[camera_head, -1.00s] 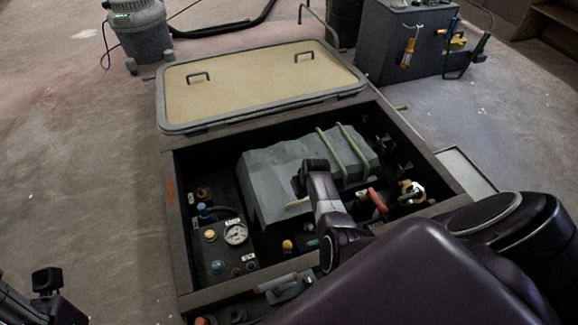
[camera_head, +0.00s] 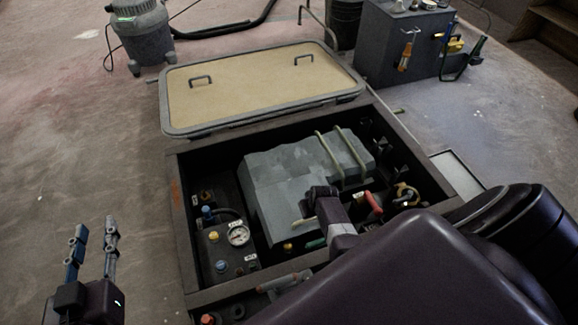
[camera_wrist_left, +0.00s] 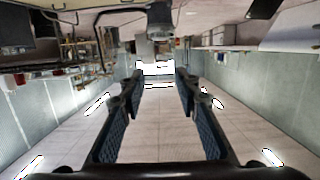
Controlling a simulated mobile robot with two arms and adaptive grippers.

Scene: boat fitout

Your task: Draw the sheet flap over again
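A grey sheet-like cover (camera_head: 286,178) lies over a boxy shape inside the open floor hatch in the head view. Two pale green bars or straps (camera_head: 330,156) cross its right part. My right gripper (camera_head: 312,209) is at the near edge of the cover, partly hidden by my arm. I cannot tell whether its fingers are open or touch the cover. My left gripper (camera_head: 93,240) is upright at the lower left, well away from the hatch. It also shows in the left wrist view (camera_wrist_left: 158,85), with its fingers apart and nothing between them.
The hatch has a dark frame (camera_head: 181,215) and a tan lid (camera_head: 262,84) laid back behind it. A pressure gauge (camera_head: 239,236), a red handle (camera_head: 373,203) and several fittings surround the cover. A vacuum-like machine (camera_head: 141,38) and a grey cabinet (camera_head: 390,45) stand behind. The left floor is clear.

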